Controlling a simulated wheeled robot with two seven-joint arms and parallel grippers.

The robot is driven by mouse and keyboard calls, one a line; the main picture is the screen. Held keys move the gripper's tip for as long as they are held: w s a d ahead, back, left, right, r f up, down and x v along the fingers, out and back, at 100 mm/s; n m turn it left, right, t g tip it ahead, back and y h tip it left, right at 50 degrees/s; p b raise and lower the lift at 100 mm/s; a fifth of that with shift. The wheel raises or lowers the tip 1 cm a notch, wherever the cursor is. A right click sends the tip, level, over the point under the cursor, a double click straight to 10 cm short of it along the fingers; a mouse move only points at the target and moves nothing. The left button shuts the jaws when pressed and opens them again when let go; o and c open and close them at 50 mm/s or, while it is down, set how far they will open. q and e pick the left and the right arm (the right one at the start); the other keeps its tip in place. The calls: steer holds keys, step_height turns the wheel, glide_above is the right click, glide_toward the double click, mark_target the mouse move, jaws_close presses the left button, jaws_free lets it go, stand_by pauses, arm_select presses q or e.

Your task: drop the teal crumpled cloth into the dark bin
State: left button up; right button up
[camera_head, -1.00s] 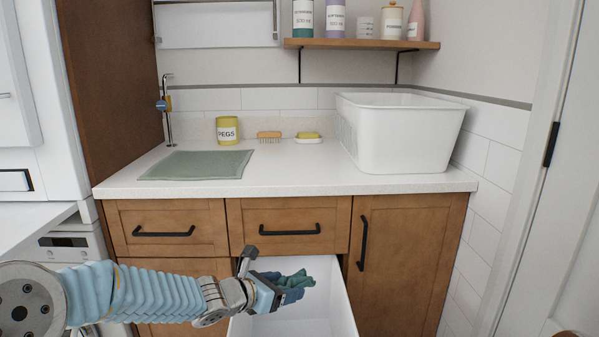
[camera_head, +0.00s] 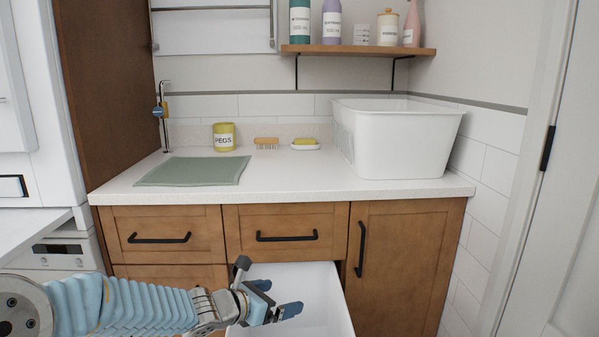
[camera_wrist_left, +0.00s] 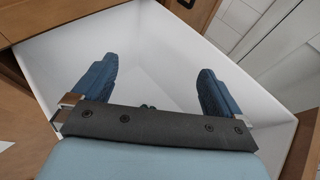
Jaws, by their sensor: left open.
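No dark bin shows; this one is white. My right gripper is not in view.
Bottles stand on a shelf above.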

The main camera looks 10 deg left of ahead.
arm_select(q)
steer(key=p+v, duration=0.1)
steer(key=v, duration=1.1)
steer(key=shift+s+p, duration=0.3)
steer(key=shift+p, duration=0.05)
steer(key=shift+a+r, duration=0.1)
